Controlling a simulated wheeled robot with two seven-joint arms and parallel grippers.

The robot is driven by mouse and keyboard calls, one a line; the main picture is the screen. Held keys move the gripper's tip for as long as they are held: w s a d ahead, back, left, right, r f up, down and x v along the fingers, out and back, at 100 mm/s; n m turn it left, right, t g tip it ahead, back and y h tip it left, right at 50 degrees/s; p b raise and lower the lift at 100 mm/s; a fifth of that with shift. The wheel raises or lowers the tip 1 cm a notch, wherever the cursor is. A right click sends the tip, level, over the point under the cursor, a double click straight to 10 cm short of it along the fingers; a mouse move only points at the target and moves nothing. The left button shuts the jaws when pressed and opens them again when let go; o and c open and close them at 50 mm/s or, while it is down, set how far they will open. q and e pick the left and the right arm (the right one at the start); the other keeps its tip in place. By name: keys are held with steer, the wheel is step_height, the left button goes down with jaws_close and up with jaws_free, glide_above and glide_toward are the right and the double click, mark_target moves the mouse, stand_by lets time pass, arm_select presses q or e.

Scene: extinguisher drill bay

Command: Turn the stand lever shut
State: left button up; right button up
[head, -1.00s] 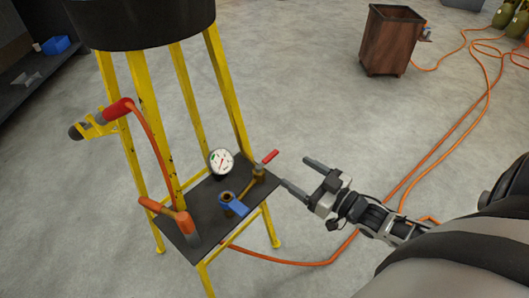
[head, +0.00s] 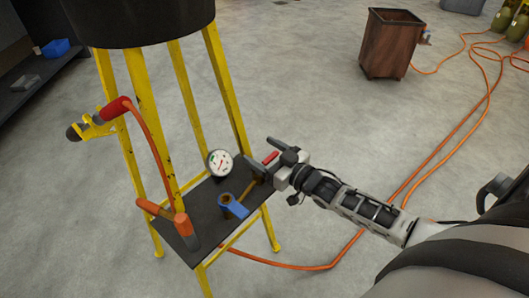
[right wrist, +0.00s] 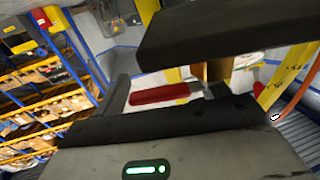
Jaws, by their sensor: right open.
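The stand lever, a red-handled lever (head: 271,157), sits on a brass valve at the right corner of the stand's black shelf (head: 212,198). My right gripper (head: 258,151) is open, with one finger on each side of the red handle. The handle also shows in the right wrist view (right wrist: 158,97), between the two dark fingers; whether they touch it I cannot tell. The brass valve is mostly hidden by the near finger in the head view. My left gripper is not in view.
The yellow-legged stand (head: 150,120) carries a black drum (head: 140,22). On its shelf are a round gauge (head: 220,163), a blue-handled fitting (head: 233,208) and an orange-handled fitting (head: 181,226). An orange hose (head: 300,266) runs over the floor. A brown bin (head: 388,45) stands behind.

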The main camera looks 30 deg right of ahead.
steer(key=c, duration=1.4)
arm_select(q)
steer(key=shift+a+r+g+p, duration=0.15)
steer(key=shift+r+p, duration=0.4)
steer(key=shift+p, duration=0.85)
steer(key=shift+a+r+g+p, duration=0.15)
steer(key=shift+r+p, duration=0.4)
steer(key=shift+p, duration=0.85)
arm_select(e)
steer(key=shift+s+d+m+h, duration=0.2)
steer(key=shift+s+m+h, duration=0.2)
steer(key=shift+m+h, duration=0.9)
steer(key=shift+s+d+m+h, duration=0.15)
steer(key=shift+s+m+h, duration=0.4)
steer(key=shift+h, duration=1.2)
steer(key=shift+s+d+m+h, duration=0.25)
steer(key=shift+m+h, duration=0.9)
steer(key=shift+h, duration=0.4)
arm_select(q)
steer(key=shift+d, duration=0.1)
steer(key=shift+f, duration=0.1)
